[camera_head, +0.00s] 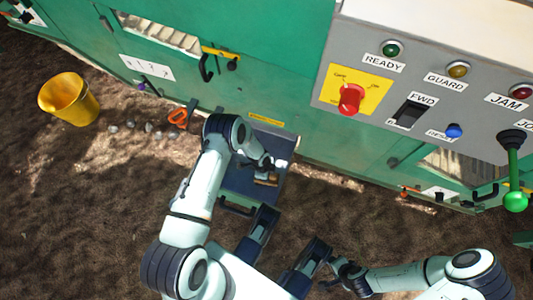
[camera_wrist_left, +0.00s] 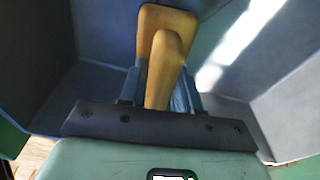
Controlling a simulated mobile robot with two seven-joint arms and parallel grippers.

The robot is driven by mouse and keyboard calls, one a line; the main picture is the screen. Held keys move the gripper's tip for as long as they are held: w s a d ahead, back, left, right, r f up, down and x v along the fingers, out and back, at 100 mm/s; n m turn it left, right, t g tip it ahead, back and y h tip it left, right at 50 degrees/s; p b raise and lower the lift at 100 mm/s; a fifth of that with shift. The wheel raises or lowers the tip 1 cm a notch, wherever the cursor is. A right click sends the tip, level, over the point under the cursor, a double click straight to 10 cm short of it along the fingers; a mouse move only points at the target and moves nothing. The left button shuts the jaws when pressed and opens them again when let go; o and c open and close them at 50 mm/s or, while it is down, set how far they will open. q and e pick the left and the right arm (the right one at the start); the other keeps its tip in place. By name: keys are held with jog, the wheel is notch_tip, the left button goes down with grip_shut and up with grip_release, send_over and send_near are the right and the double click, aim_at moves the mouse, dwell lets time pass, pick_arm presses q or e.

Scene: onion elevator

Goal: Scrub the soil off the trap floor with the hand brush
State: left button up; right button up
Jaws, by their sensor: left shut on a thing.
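The hand brush (camera_head: 266,180) has a yellow-brown wooden body and handle. In the left wrist view the brush (camera_wrist_left: 165,50) stands between the fingers of my left gripper (camera_wrist_left: 160,95), which is shut on its handle. In the head view my left gripper (camera_head: 268,165) is over the blue-grey trap (camera_head: 274,200), with the brush inside its walls. The trap's walls (camera_wrist_left: 290,105) rise on both sides in the wrist view. Bristles and any soil beneath them are hidden; I cannot tell whether the brush touches the floor. My right gripper (camera_head: 345,272) is low, apart from the trap; its jaw opening is unclear.
The green machine (camera_head: 280,90) stands behind the trap, with a grey control panel (camera_head: 440,85) at the right. A yellow bucket (camera_head: 68,99), an orange-handled tool (camera_head: 178,117) and several small pale lumps (camera_head: 130,125) are at the left. Brown ground (camera_head: 80,210) lies open at the left.

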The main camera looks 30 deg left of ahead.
pick_arm(q)
jog(key=shift+s+r, duration=0.15)
jog(key=shift+s, duration=0.1)
jog(key=shift+s+a+f+b, duration=0.15)
jog(key=shift+a+b, duration=0.1)
jog(key=shift+a, duration=0.5)
jog(key=shift+s+a+f+b, duration=0.15)
jog(key=shift+a+b, duration=0.1)
jog(key=shift+a, duration=0.5)
jog(key=shift+s+a+r+b, duration=0.1)
jog(key=shift+s+a+b, duration=0.2)
jog(key=shift+a, duration=0.65)
jog(key=shift+s+a+f+b, duration=0.15)
jog(key=shift+a+b, duration=0.15)
jog(key=shift+a, duration=0.65)
jog(key=shift+s+a+r+b, duration=0.15)
jog(key=shift+s+a+b, duration=0.15)
jog(key=shift+a, duration=0.65)
jog(key=shift+s+a, duration=0.2)
jog(key=shift+a, duration=0.5)
jog(key=shift+s+a, duration=0.2)
jog(key=shift+a, duration=0.5)
jog(key=shift+s+a, duration=0.15)
jog(key=shift+a, duration=0.55)
jog(key=shift+s+a, duration=0.15)
jog(key=shift+a, duration=0.5)
jog(key=shift+r, duration=0.1)
jog(key=shift+w+d+r+p, duration=0.1)
jog(key=shift+r+p, duration=2)
jog(key=shift+r, duration=0.85)
